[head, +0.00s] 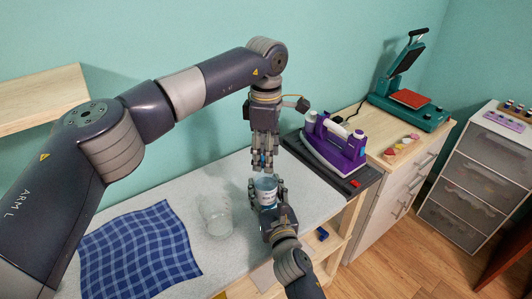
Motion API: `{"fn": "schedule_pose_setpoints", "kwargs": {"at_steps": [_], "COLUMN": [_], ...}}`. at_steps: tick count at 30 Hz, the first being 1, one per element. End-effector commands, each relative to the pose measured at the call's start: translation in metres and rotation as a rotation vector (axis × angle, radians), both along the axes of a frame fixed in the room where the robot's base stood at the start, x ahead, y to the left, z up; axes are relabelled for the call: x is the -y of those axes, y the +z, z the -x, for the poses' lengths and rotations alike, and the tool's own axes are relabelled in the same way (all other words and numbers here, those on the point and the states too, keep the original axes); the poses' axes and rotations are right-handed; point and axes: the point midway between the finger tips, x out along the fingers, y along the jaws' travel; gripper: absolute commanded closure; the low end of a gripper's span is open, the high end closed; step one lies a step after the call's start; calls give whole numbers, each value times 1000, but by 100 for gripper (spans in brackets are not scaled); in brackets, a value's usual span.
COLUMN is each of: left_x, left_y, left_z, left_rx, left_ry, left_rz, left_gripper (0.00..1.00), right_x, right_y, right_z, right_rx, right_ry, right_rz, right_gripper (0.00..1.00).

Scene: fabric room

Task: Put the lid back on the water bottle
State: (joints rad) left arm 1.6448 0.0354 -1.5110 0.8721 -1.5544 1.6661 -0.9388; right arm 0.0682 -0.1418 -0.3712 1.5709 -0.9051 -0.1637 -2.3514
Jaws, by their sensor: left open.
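The water bottle (266,188) is a small clear, bluish-white cylinder above the ironing surface. My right gripper (268,186) comes from the bottom, with its fingers on both sides of the bottle, and is shut on it. My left gripper (263,165) points down just above the bottle, with its fingers open. Small blue patches show at the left fingertips; I cannot tell whether they are the lid or finger parts. The bottle's lower part is hidden by my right gripper.
A clear glass-like container (216,216) stands left of the bottle on the pale padded table (228,181). A blue checked cloth (139,252) lies at the left. A purple iron (335,146) and a green heat press (404,100) stand to the right.

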Motion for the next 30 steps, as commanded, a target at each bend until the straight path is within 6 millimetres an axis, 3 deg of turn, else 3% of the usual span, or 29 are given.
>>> {"fn": "schedule_pose_setpoints", "kwargs": {"at_steps": [5, 12, 18, 22, 30], "left_x": [1, 1, 1, 0, 0], "left_y": [23, 75, 106, 117, 119], "left_z": [-1, -1, -1, 0, 0], "left_rx": [5, 4, 3, 1, 1], "left_ry": [0, 0, 1, -1, -1], "left_rz": [1, 1, 1, 0, 1], "left_gripper": [53, 53, 53, 53, 53], "right_x": [0, 0, 0, 0, 0], "right_y": [0, -1, -1, -1, -1], "right_z": [0, 0, 0, 0, 0], "right_rx": [-1, -1, -1, -1, -1], "right_ry": [0, 0, 0, 0, -1], "right_rz": [1, 1, 1, 1, 1], "right_gripper": [100, 100, 100, 100, 100]}}
